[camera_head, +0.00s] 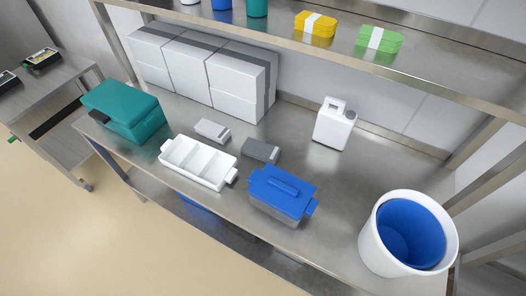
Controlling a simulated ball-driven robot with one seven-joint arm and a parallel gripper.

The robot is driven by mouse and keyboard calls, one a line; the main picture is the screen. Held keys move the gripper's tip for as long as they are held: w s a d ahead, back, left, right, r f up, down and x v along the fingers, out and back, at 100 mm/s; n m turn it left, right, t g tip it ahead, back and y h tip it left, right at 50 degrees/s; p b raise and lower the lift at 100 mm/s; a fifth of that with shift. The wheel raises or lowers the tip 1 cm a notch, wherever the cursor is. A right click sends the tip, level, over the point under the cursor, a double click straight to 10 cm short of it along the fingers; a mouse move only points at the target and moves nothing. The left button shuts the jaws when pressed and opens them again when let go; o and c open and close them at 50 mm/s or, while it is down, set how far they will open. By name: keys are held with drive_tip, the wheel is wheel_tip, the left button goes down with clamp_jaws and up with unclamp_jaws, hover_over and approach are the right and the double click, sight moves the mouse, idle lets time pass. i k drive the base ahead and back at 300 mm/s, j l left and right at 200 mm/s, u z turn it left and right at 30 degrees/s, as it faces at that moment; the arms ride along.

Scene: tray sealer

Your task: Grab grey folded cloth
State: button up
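A dark grey folded bundle with a lighter end (261,151), which looks like the grey folded cloth, lies on the steel table (300,170). It is behind the blue-lidded container (283,190) and to the right of the white compartment tray (207,181). A similar paler, whitish bundle (212,130) lies to its left, apart from it. My gripper is not in view.
White boxes (213,75) stand at the back left, and a teal case (123,110) at the left end. A white jug (334,124) stands behind to the right, and a white bucket with blue inside (376,236) at the right. An overhead shelf (290,40) crosses above. The table between jug and bucket is clear.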

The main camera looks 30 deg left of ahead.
sight(261, 150)
drive_tip(key=i+j+u, duration=0.2)
drive_tip(key=j, duration=0.2)
drive_tip(key=j+u, duration=0.15)
drive_tip(key=j, duration=0.3)
drive_tip(key=i+j+u, duration=0.2)
drive_tip(key=j, duration=0.15)
drive_tip(key=i+j+u, duration=0.5)
drive_tip(key=i, duration=0.3)
drive_tip(key=j, duration=0.1)
